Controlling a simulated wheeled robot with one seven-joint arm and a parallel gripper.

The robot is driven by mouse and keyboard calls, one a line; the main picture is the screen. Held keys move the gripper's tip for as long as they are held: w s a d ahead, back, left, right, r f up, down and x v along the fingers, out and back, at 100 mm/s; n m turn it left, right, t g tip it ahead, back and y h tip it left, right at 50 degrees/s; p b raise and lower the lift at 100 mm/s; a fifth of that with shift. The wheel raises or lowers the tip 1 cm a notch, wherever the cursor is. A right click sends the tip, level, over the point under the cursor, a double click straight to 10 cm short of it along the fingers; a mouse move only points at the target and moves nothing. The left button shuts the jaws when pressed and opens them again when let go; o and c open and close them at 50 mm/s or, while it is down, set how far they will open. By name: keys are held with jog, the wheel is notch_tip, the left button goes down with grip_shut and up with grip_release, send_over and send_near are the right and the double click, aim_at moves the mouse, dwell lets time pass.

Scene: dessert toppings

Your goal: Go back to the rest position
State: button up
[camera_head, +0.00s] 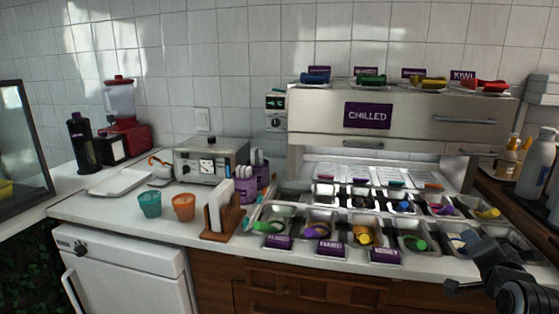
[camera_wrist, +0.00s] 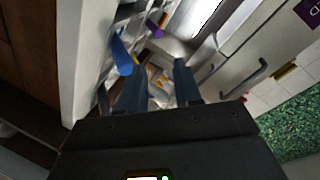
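My gripper (camera_wrist: 158,84) shows in the wrist view with its two dark fingers apart. Nothing is visible between the fingers except the topping station behind them. In the head view my dark arm is at the lower right, over the right front end of the counter. The fingertips are hard to make out there. The wrist view looks along the topping trays, with a blue utensil (camera_wrist: 122,56) left of the fingers.
The chilled station (camera_head: 410,128) stands behind several topping trays with colored scoops. Bottles (camera_head: 537,162) stand at the right, close to my arm. Teal (camera_head: 149,205) and orange (camera_head: 184,208) cups and a wooden holder (camera_head: 224,226) are left of the trays.

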jog(key=s+a+f+n+y, duration=0.1)
jog(key=s+a+f+n, duration=0.25)
jog(key=s, duration=0.45)
jog(key=s+a+f+n+y, duration=0.1)
jog(key=s+a+f+n, duration=0.1)
jog(key=s+a+f, duration=0.45)
jog(key=s+a+f+n+y, duration=0.1)
jog(key=s+a+n, duration=0.15)
jog(key=s, duration=0.75)
jog(key=s+a+r+n+y, duration=0.1)
jog(key=s+a+r+n, duration=0.1)
jog(key=s, duration=0.6)
jog(key=s+a+r+n+y, duration=0.1)
jog(key=s+a+r+n, duration=0.1)
jog(key=s+a, duration=0.3)
jog(key=s+a+r+n, duration=0.2)
jog(key=s+a+r, duration=0.2)
jog(key=s, duration=0.6)
jog(key=shift+s+y, duration=0.3)
jog(key=shift+y, duration=0.1)
jog(key=shift+a, duration=0.1)
